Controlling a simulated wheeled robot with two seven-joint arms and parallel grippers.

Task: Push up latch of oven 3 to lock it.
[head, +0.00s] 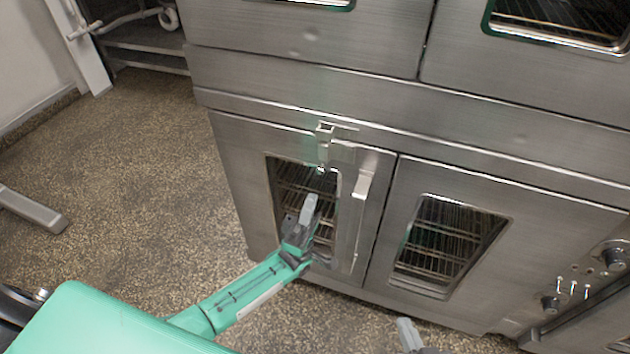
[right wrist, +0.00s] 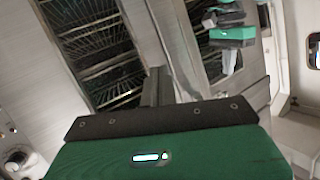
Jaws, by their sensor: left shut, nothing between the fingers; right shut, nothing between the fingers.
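A metal latch (head: 325,145) sits at the top edge of the lower left oven door (head: 240,150), with a small part hanging below it. No oven number is readable. My left gripper (head: 309,205) is shut and empty, in front of that door's window and below the latch, apart from it. It also shows at the top of the right wrist view (right wrist: 230,12). My right gripper (head: 408,330) is shut and empty at the bottom edge of the head view. Its narrow fingers show in the right wrist view (right wrist: 155,85), before the oven front.
A vertical door handle (head: 362,205) stands out just right of the latch and my left gripper. A second lower door (head: 395,235) is to the right, with knobs (head: 614,258) beyond it. Speckled floor (head: 140,190) is open at the left.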

